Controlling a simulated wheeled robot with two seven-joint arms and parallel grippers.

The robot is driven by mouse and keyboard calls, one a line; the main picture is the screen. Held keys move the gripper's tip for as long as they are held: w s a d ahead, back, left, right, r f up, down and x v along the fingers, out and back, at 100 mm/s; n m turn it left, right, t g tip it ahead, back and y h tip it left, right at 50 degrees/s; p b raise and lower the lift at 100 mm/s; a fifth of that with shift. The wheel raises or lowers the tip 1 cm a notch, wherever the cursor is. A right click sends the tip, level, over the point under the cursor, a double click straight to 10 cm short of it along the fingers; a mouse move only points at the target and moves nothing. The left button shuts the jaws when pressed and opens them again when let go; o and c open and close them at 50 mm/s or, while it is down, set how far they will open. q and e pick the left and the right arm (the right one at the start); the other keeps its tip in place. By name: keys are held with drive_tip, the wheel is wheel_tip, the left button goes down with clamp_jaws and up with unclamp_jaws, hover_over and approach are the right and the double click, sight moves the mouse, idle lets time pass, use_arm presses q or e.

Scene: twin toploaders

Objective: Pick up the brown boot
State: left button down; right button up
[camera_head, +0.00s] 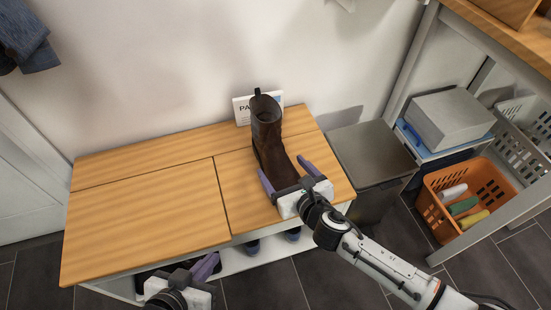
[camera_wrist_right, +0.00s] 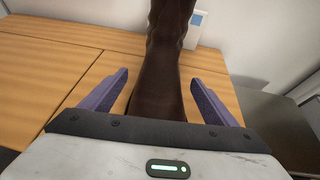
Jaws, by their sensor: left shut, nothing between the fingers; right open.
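The brown boot (camera_head: 268,135) stands upright on the right part of the wooden bench top (camera_head: 150,205), its toe towards me. In the right wrist view the boot (camera_wrist_right: 160,75) rises between the two purple fingers. My right gripper (camera_head: 285,173) is open, with one finger on either side of the boot's toe and a visible gap on each side. It also shows in the right wrist view (camera_wrist_right: 158,92). My left gripper (camera_head: 205,266) is shut and empty, low in front of the bench's front edge. The boot's toe tip is partly hidden by my right gripper.
A small white sign (camera_head: 243,108) stands behind the boot against the wall. A grey bin (camera_head: 370,155) is right of the bench. An orange basket (camera_head: 432,200) with bottles and a grey box (camera_head: 450,117) are further right. Shoes (camera_head: 253,247) sit under the bench. The bench's left half is clear.

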sight(279, 164)
drive_tip(key=b+x, duration=0.1)
drive_tip(key=x, duration=0.3)
drive_tip(key=shift+d+f, duration=0.1)
drive_tip(key=shift+f, duration=0.05)
drive_tip(key=shift+s, duration=0.1)
drive_tip(key=c, duration=1.6)
